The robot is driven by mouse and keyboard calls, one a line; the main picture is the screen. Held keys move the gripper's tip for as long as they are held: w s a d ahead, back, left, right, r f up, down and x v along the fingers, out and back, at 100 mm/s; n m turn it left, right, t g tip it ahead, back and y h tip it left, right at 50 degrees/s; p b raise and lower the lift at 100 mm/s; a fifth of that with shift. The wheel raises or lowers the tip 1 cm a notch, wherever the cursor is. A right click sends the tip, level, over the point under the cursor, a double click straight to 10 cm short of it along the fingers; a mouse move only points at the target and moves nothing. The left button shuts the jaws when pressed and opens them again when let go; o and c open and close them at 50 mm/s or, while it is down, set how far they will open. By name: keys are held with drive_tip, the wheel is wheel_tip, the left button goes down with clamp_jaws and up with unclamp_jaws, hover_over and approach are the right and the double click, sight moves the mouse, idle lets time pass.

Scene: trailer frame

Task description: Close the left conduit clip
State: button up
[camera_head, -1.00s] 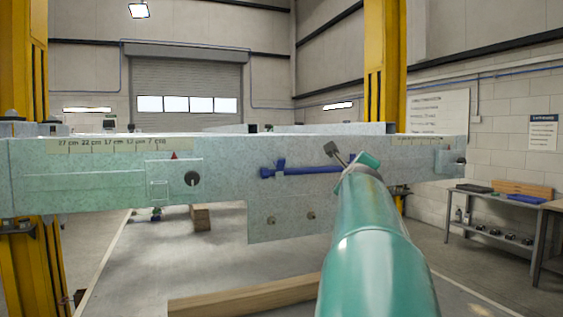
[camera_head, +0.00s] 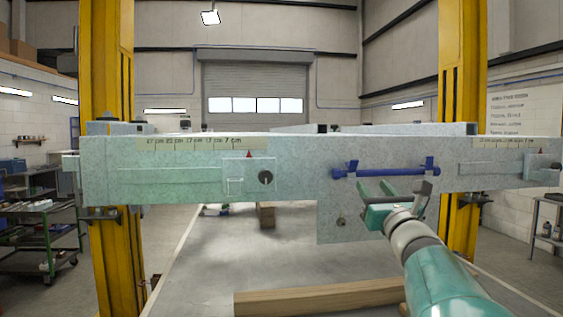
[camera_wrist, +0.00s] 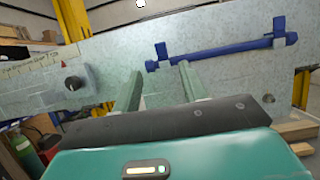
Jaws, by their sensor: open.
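A blue conduit (camera_head: 385,172) runs level along the face of the pale speckled beam (camera_head: 200,190). The left clip (camera_head: 352,168) and right clip (camera_head: 429,164) are blue, near its two ends. In the wrist view, the left clip (camera_wrist: 160,50) has a tab standing up above the conduit and a small block at its lower left. I cannot tell whether its latch is closed. The right clip (camera_wrist: 279,28) also has a raised tab. My gripper (camera_head: 376,187) is open and empty, just below the conduit, right of the left clip. Its two fingers (camera_wrist: 160,72) point toward the beam.
A dark round knob (camera_head: 265,177) sits on the beam left of the conduit. Yellow posts (camera_head: 108,240) stand at both sides. A wooden timber (camera_head: 310,299) lies low in front. A shelf cart (camera_head: 40,235) is at far left. The space before the beam's left part is clear.

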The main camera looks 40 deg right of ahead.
sight(355, 162)
drive_tip(key=x, duration=1.3)
drive_tip(key=shift+w+d, duration=0.15)
drive_tip(key=shift+w, duration=0.05)
clamp_jaws()
